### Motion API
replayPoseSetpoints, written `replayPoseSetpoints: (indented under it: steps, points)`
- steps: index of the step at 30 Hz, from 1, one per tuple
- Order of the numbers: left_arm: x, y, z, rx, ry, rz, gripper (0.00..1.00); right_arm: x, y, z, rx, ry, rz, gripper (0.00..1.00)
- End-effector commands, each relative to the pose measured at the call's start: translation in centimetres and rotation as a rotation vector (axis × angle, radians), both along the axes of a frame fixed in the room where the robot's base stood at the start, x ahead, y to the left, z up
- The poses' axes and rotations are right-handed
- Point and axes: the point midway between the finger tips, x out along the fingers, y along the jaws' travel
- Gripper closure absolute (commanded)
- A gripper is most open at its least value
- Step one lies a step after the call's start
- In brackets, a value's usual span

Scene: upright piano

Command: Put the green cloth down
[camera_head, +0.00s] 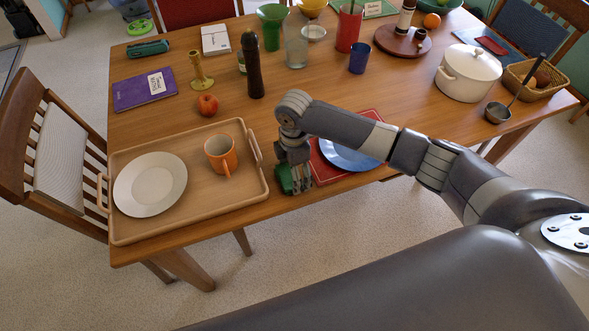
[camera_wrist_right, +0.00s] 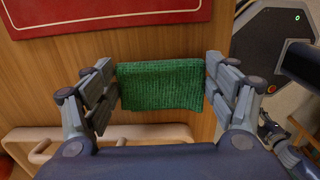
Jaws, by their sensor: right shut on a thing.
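The green cloth (camera_wrist_right: 160,86) is a folded, knitted-looking rectangle. It lies between the two fingers of my right gripper (camera_wrist_right: 158,88), which is shut on it from both sides. In the head view, a bit of the green cloth (camera_head: 284,180) shows at the fingers of my right gripper (camera_head: 294,180), low at the table's front edge between the tray and the red mat. I cannot tell whether the cloth touches the table (camera_head: 225,95). My left gripper is not in view.
The wooden tray (camera_head: 190,222) with a white plate (camera_head: 150,185) and orange mug (camera_head: 221,154) is left of the gripper. The red mat (camera_head: 322,172) with a blue plate (camera_head: 350,156) is right. A dark pepper mill (camera_head: 252,68) and an apple (camera_head: 208,104) stand behind.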

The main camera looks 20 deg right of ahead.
Motion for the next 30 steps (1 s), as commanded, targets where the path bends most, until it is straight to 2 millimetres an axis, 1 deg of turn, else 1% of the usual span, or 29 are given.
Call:
replayPoseSetpoints:
  steps: [11,12,14,15,26,30]
  points:
    - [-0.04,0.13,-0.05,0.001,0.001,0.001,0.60,-0.05,-0.03,-0.52,0.000,0.001,0.000,0.40]
    - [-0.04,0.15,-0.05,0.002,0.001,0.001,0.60,-0.03,-0.04,-0.51,0.000,0.000,0.000,0.17]
    - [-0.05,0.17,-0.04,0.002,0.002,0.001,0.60,-0.03,-0.04,-0.49,0.000,0.000,0.000,0.03]
    - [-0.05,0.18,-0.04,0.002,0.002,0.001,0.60,-0.03,-0.03,-0.49,0.000,0.000,0.000,0.01]
    - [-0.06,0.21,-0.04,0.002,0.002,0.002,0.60,-0.02,-0.04,-0.45,0.000,0.000,0.000,0.01]
    - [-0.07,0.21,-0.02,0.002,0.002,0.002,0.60,0.05,-0.01,0.27,0.001,-0.002,0.000,0.01]
